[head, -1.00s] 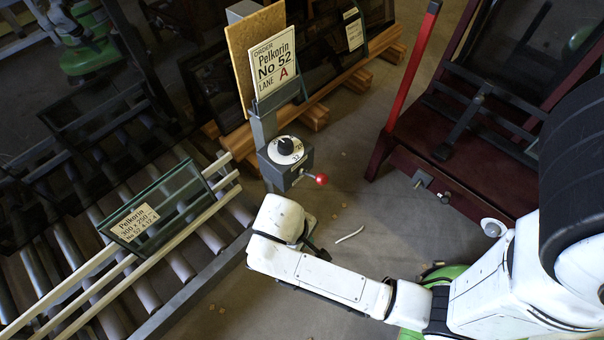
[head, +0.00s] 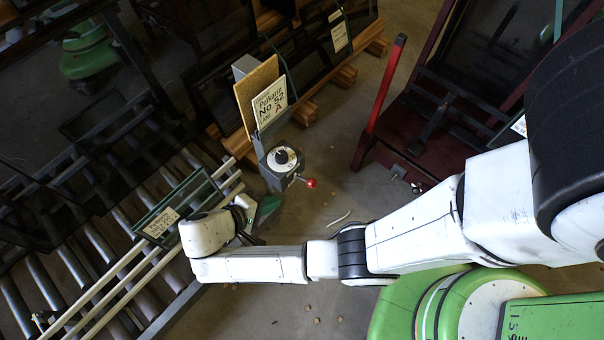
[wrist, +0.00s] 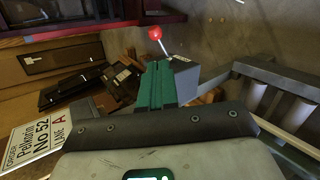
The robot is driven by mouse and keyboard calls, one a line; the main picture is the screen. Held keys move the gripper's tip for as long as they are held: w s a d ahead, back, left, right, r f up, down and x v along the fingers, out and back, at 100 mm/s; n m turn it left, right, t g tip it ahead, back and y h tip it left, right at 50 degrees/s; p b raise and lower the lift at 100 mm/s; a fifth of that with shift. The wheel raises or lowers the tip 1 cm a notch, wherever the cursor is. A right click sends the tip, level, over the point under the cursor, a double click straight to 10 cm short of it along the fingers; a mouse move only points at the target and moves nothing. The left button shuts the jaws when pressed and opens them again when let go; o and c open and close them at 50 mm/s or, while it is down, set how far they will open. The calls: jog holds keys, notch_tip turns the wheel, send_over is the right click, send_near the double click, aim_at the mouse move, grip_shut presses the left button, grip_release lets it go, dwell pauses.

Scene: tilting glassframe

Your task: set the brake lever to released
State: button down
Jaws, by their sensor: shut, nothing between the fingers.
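A short lever with a red ball knob (head: 311,183) sticks out from the right side of a grey box with a white dial (head: 283,158), on a post. No brake marking is readable, so I cannot tell its setting. My gripper (head: 268,208) is left of and below the knob in the head view, apart from it. In the wrist view its teal fingers (wrist: 158,68) are together and empty. There the red knob (wrist: 155,33) shows beyond the fingertips, its thin stem running down to the grey box (wrist: 183,68), partly hidden by the fingers.
A glass pane with a label (head: 160,222) stands on the roller conveyor (head: 60,258), close to my wrist. An order card (head: 269,104) is on the post. A dark red frame with a red upright bar (head: 385,90) stands right. Floor between is mostly clear.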

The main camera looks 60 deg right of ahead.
jog(key=shift+w+r+h, duration=0.15)
jog(key=shift+r+h, duration=0.15)
jog(key=shift+r, duration=0.05)
jog(key=shift+f, duration=0.1)
jog(key=b, duration=0.9)
send_near(308, 185)
jog(key=x, duration=0.7)
jog(key=shift+d, duration=0.1)
